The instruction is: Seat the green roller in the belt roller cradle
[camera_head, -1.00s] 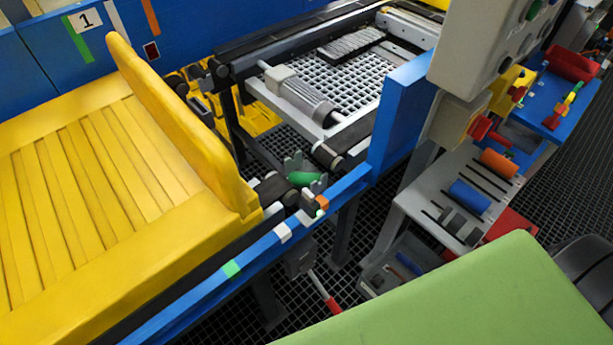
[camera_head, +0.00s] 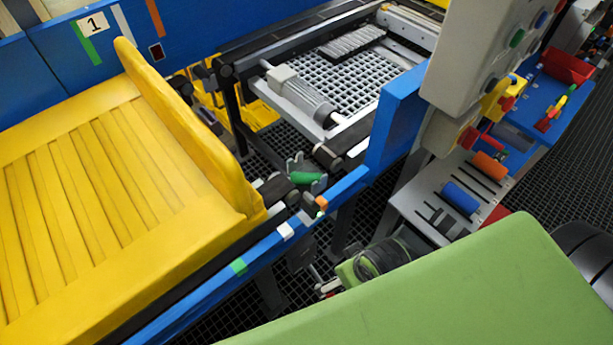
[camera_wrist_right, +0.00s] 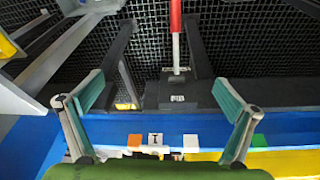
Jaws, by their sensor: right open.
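In the head view a green roller (camera_head: 306,178) lies low between the belts, beside the grey upright bracket of the cradle (camera_head: 295,163). I cannot tell whether its ends sit fully in the cradle. My right gripper shows in the right wrist view (camera_wrist_right: 159,92); its two fingers are spread wide with nothing between them. It faces the blue conveyor rail, and no roller is visible there. In the head view my right forearm is in the lower middle, short of the rail, and its fingers are not clear. My left gripper is not in view.
A blue rail (camera_head: 203,289) with coloured marks runs in front of the cradle. A red-handled lever (camera_wrist_right: 176,22) is under it. A yellow tray (camera_head: 90,190) is left. On the right, a rack holds a blue roller (camera_head: 461,197) and an orange roller (camera_head: 490,166).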

